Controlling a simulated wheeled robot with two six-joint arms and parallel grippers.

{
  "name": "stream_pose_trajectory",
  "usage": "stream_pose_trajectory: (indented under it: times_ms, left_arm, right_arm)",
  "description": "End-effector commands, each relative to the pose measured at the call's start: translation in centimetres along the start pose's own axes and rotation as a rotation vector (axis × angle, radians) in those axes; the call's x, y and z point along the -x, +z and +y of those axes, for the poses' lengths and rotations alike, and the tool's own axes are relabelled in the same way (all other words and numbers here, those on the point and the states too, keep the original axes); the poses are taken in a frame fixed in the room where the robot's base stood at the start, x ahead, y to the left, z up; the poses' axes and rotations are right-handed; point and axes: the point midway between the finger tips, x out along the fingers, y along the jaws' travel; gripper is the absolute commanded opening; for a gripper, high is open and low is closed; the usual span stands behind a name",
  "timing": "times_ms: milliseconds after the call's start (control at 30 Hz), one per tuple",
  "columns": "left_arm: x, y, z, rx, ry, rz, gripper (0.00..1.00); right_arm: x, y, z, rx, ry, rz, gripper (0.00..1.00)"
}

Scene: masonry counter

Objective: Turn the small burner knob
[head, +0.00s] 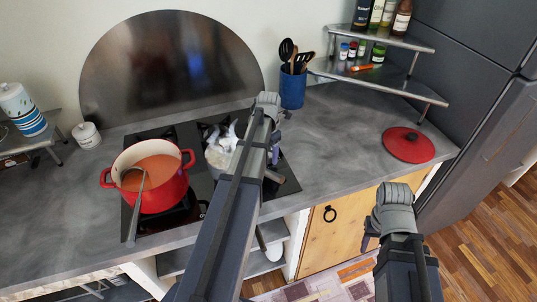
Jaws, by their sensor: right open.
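The black hob (290,184) is set into the grey counter. I cannot make out the small burner knob; my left arm covers part of the hob. My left gripper (274,158) is over the right part of the hob, mostly hidden by its own arm, and I cannot see whether its fingers are apart. My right gripper (370,232) is open, low at the right, in front of the wooden cabinet door and away from the hob. No held object shows in it.
A red pot (165,192) of orange soup with a ladle (134,212) stands on the hob's left. A steaming pan (216,155) stands behind my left arm. A blue utensil holder (292,90) is behind, and a red lid (408,145) lies right. The counter between is clear.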

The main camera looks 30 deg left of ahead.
Motion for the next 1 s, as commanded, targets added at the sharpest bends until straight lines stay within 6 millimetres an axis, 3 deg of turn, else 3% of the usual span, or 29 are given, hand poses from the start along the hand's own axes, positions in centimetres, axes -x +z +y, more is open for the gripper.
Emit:
stream_pose_trajectory:
  times_ms: [67,567,1000]
  left_arm:
    - [0.0,0.0,0.0,0.0,0.0,0.0,0.55]
    - [-0.01,0.0,0.01,0.0,0.0,0.0,0.0]
    - [-0.01,0.0,0.0,-0.068,0.0,0.0,0.0]
  right_arm:
    - [0.0,0.0,0.0,0.0,0.0,0.0,0.5]
    - [-0.01,0.0,0.0,0.0,0.0,0.0,0.5]
    - [-0.01,0.0,0.0,0.0,0.0,0.0,0.5]
